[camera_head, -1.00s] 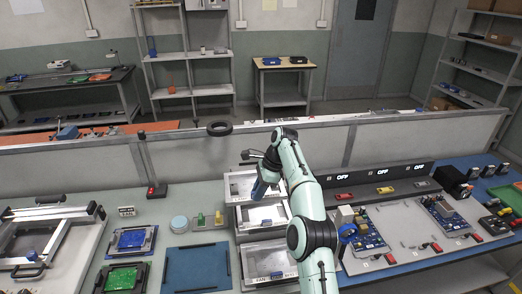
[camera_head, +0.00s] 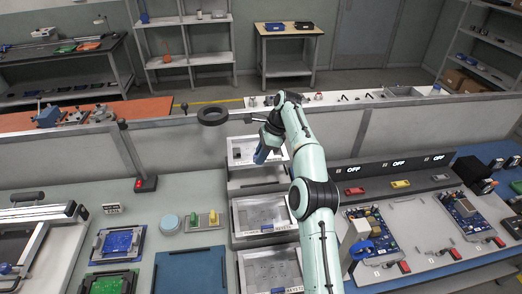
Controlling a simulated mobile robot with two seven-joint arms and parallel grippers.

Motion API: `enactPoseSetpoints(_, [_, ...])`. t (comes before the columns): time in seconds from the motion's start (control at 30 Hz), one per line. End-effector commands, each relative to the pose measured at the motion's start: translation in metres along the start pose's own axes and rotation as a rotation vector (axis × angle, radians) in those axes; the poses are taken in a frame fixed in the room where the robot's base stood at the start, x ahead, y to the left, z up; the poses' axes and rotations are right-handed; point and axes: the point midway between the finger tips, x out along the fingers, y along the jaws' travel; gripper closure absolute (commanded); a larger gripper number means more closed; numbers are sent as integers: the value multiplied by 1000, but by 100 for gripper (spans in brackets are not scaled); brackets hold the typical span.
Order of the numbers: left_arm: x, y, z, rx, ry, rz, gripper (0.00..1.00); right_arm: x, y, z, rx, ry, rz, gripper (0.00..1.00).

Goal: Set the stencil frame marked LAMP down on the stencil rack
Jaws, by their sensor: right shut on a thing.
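My right gripper (camera_head: 268,146) is shut on the upper silver stencil frame (camera_head: 243,161). The frame is raised above a bare grey slot of the rack-like stand (camera_head: 240,186). My arm hides the frame's right part, and I cannot read a LAMP mark on it. Two more silver frames lie nearer on the stand: a middle frame (camera_head: 262,217) and a front frame (camera_head: 262,262). Both have small labels on their front edges, too small to read surely. My left gripper is not in view.
A blue mat (camera_head: 190,271), a yellow and green block holder (camera_head: 202,222) and a round light-blue tub (camera_head: 170,224) lie left of the frames. Circuit boards (camera_head: 373,231) lie to the right.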

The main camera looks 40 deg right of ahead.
Motion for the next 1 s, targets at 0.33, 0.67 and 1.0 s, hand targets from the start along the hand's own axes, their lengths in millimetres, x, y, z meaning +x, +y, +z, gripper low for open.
enactPoseSetpoints(0.33, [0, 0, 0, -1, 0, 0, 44, 27, 0, -11, 0, 0, 1, 100])
enactPoseSetpoints(0.67, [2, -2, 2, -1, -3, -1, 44, 54, 0, -23, 0, 0, -1, 100])
enactPoseSetpoints(1.0, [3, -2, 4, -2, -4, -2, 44, 62, 0, -26, 0, -1, -1, 100])
